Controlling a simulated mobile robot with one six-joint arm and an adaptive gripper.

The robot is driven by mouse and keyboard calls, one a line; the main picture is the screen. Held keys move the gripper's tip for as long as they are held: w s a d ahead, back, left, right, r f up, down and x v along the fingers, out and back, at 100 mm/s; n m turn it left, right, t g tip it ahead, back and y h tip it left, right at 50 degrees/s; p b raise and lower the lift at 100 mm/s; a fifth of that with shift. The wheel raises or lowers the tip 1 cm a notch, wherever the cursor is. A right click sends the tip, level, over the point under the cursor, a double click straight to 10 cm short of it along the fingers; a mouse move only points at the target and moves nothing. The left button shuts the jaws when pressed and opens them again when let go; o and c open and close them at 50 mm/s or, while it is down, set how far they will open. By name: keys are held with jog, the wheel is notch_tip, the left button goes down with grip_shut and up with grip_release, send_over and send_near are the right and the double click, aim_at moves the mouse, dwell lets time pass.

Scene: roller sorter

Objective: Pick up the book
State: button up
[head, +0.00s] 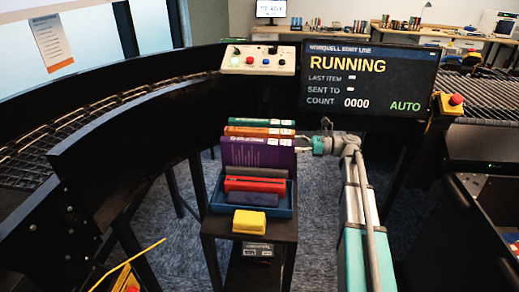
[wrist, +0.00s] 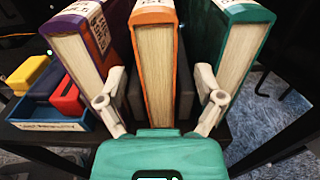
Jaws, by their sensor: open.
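Three books stand upright in a row on a small black stand: a purple one (head: 258,152), an orange one (head: 250,132) and a teal one (head: 250,122). My gripper (head: 304,146) is at their right-hand ends in the head view. In the wrist view my gripper (wrist: 160,78) is open, with its fingers on either side of the orange book (wrist: 156,70). The left finger is between the purple book (wrist: 78,45) and the orange one. The right finger is between the orange book and the teal book (wrist: 238,50). Finger contact is unclear.
A blue tray (head: 284,211) in front of the books holds red and dark blue items. A yellow block (head: 249,222) sits at the stand's front. A curved black conveyor wall (head: 130,128) stands left, and a screen reading RUNNING (head: 367,82) stands behind.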

jog(key=a, duration=0.5)
jog(key=shift+w+r, duration=0.1)
jog(key=shift+w, duration=0.3)
dwell(0.5)
grip_shut()
